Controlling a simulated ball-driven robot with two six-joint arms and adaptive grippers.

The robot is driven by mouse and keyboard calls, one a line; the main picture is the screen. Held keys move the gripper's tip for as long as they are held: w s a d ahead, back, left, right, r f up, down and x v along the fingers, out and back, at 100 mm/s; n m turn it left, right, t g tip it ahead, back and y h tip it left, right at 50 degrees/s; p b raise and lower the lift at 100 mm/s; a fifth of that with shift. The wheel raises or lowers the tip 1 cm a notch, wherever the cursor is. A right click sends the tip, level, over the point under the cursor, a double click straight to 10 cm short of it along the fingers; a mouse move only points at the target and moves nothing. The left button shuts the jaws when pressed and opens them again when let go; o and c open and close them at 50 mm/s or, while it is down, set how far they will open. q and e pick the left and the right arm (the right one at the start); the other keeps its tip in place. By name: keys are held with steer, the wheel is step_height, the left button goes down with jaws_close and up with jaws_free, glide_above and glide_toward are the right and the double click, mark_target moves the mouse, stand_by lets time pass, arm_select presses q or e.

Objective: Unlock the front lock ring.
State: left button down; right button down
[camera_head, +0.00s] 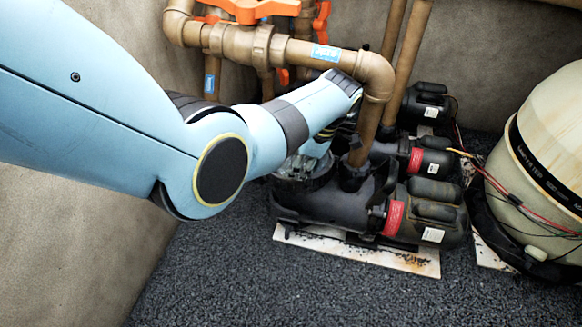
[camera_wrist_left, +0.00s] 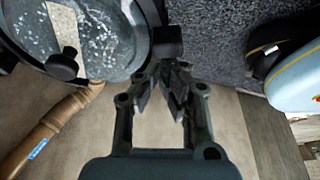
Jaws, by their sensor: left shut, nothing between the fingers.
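The front lock ring (camera_head: 306,182) is a dark ring around the clear lid of the nearest pump, partly hidden behind my left arm in the head view. In the left wrist view, the ring (camera_wrist_left: 152,12) shows at the upper left around the see-through lid (camera_wrist_left: 105,45), with one black tab (camera_wrist_left: 167,42) in front of my fingers and another (camera_wrist_left: 62,67) at the left. My left gripper (camera_wrist_left: 172,72) is shut and empty, its fingertips close to the nearer tab. I cannot tell whether they touch it. My right gripper is not in view.
Brown pipes (camera_head: 375,75) with orange valve handles (camera_head: 252,9) stand behind and above the pump. Several black pump motors (camera_head: 428,222) sit to the right, with a large beige tank (camera_head: 545,140) beyond. Dark gravel (camera_head: 230,285) in front is clear. A wall (camera_head: 60,235) is at the left.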

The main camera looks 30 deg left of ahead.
arm_select(q)
steer(key=shift+w+d, duration=0.2)
steer(key=shift+d, duration=0.15)
stand_by(0.4)
